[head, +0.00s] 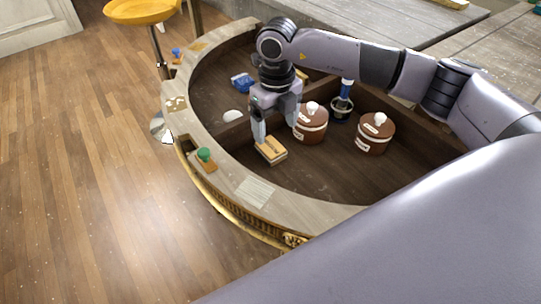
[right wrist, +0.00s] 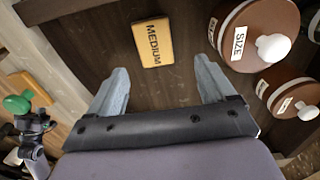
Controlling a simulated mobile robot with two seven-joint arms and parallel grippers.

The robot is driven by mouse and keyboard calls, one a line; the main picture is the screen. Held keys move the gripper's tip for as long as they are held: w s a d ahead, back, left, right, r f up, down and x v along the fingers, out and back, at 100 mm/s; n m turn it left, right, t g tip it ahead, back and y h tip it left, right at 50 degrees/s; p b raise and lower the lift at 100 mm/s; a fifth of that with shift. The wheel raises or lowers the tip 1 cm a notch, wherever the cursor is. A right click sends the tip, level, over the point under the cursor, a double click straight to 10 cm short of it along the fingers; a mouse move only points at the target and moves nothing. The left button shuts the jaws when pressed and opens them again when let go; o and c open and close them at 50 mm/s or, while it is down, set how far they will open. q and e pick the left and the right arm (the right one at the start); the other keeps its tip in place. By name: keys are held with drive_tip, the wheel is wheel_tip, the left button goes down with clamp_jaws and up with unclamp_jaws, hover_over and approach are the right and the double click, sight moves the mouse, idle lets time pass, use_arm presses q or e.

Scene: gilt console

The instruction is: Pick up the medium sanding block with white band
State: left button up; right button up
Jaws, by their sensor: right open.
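The sanding block (head: 271,150) is a small tan block lying flat on the dark floor of the curved console's front compartment. In the right wrist view the block (right wrist: 152,42) shows the word MEDIUM on its top face; I cannot make out a white band. My right gripper (head: 277,128) points down just above and behind the block. Its two fingers are spread and empty, and in the right wrist view (right wrist: 160,70) the block lies ahead of the fingertips, between their lines and apart from them. My left gripper does not show in the head view.
Two brown lidded pots with white knobs (head: 311,122) (head: 376,132) stand right of the gripper; the nearer is close. A blue-handled brush (head: 342,102) stands behind them. A low divider and the console rim (head: 233,178) bound the compartment. A green-knobbed tool (head: 204,155) sits on the rim.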

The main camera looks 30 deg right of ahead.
sight(272, 147)
drive_tip(key=f, duration=0.7)
drive_tip(key=shift+w+a+f, duration=0.15)
drive_tip(key=shift+a+f, duration=0.15)
drive_tip(key=shift+f, duration=0.1)
drive_tip(key=c, duration=1.1)
